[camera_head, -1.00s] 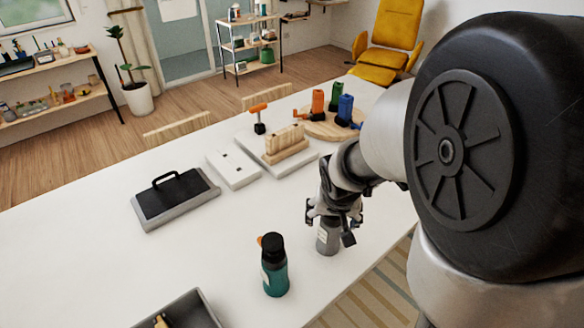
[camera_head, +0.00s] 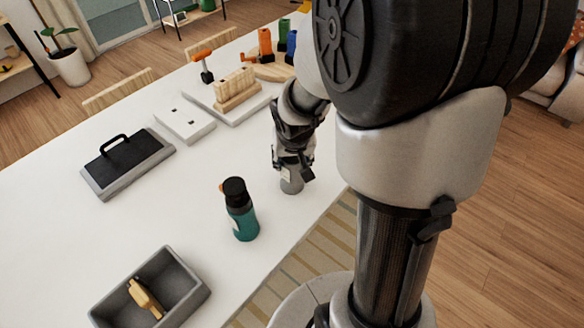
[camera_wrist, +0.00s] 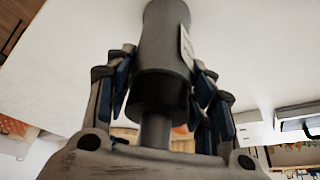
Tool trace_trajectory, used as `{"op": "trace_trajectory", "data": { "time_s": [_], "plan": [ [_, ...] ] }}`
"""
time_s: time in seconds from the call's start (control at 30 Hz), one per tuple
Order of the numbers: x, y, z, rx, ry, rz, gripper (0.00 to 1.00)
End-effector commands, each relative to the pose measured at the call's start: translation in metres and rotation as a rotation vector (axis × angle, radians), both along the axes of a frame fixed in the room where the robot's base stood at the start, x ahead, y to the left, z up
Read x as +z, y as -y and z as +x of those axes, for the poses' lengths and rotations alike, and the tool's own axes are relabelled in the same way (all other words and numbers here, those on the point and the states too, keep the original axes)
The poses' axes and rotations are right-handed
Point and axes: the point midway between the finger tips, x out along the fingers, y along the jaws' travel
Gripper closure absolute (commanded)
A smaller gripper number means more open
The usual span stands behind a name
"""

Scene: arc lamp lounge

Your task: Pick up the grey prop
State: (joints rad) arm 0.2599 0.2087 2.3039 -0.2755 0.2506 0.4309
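The grey prop (camera_head: 291,186) is a short upright cylinder with a pale label. It stands on the white table (camera_head: 190,235) near its right edge. In the wrist view the prop (camera_wrist: 165,55) fills the space between the fingers, its narrower neck nearest the palm. My gripper (camera_head: 293,168) points down over it, with one finger on each side. In the wrist view the gripper's blue-edged pads (camera_wrist: 162,85) lie very close to the prop's sides. I cannot tell whether they touch it. The gripper partly hides the prop's top in the head view.
A teal bottle with a black cap (camera_head: 239,210) stands in front and left of the gripper. A grey bin (camera_head: 188,305) holds a tan object. A black-topped grey case (camera_head: 127,165), white panel (camera_head: 184,121) and wooden rack (camera_head: 236,92) lie farther back.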

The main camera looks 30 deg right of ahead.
Motion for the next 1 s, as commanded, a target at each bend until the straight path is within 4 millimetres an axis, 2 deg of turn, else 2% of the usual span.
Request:
{"op": "trace_trajectory", "data": {
  "time_s": [0.07, 0.57, 0.83, 1.0],
  "plan": [
    [0.0, 0.0, 0.0, 0.0, 0.0, 0.0, 0.6],
    [0.0, 0.0, 0.0, -0.001, -0.001, 0.001, 0.93],
    [0.002, 0.0, 0.001, -0.001, 0.002, 0.0, 0.94],
    [0.013, 0.0, 0.001, -0.002, 0.004, -0.001, 0.94]
  ]
}}
